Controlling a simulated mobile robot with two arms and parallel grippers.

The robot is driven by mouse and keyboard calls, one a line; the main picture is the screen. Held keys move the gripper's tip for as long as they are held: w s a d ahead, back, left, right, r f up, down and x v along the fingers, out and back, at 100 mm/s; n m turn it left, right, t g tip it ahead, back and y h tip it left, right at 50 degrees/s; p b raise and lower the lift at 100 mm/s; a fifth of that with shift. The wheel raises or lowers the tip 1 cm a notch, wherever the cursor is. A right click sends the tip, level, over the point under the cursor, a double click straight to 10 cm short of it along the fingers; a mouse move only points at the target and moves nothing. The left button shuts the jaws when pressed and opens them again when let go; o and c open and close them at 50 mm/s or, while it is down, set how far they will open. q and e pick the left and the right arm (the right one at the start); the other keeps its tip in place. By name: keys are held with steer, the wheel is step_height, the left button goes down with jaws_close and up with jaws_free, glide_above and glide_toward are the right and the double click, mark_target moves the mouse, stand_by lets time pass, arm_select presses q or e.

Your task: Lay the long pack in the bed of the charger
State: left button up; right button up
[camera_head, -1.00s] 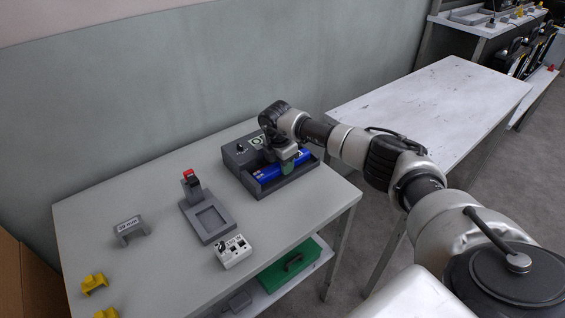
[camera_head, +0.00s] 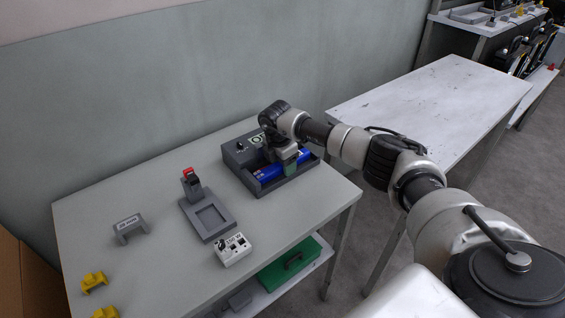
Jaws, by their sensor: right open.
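The long pack (camera_head: 264,174) is a blue cylinder-like pack lying lengthwise in the bed of the grey charger (camera_head: 256,190), at the back right of the near table. My right gripper (camera_head: 288,168) is right over the pack, pointing down, with its jaws open. The gripper and its wrist hide the middle of the pack, and I cannot tell whether the fingers touch it. My left gripper is not in view.
A grey stand with a red-topped clamp (camera_head: 208,220) and a white box with switches (camera_head: 234,250) stand left of the charger. A grey bracket (camera_head: 129,228) and yellow blocks (camera_head: 94,282) lie farther left. A green case (camera_head: 290,265) is on the shelf below. The white table (camera_head: 440,110) at right is bare.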

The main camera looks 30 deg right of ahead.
mark_target(279, 164)
steer(key=r, duration=0.6)
steer(key=a+r, duration=0.1)
steer(key=r, duration=0.2)
steer(key=shift+a+r, duration=0.1)
steer(key=shift+r, duration=0.8)
steer(key=shift+s, duration=0.1)
